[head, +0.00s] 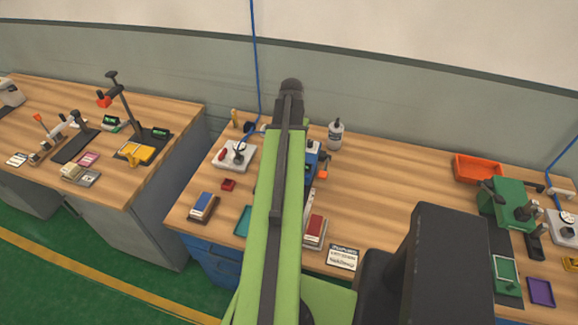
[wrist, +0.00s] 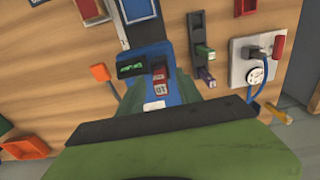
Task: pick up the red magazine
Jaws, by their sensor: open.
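The red magazine (wrist: 160,78) is a small red block with a white, number-marked end. In the wrist view it sits in a blue device (wrist: 149,62), beside a small green display. My gripper (wrist: 168,121) shows as a dark bar and green body along the bottom of that view. It is open and empty, with the magazine just beyond the bar and apart from it. In the head view my green arm covers most of the blue device (head: 312,150), and I cannot make out the magazine there.
A dark rack (wrist: 197,36) with green and purple-ended pieces stands right of the device in the wrist view.

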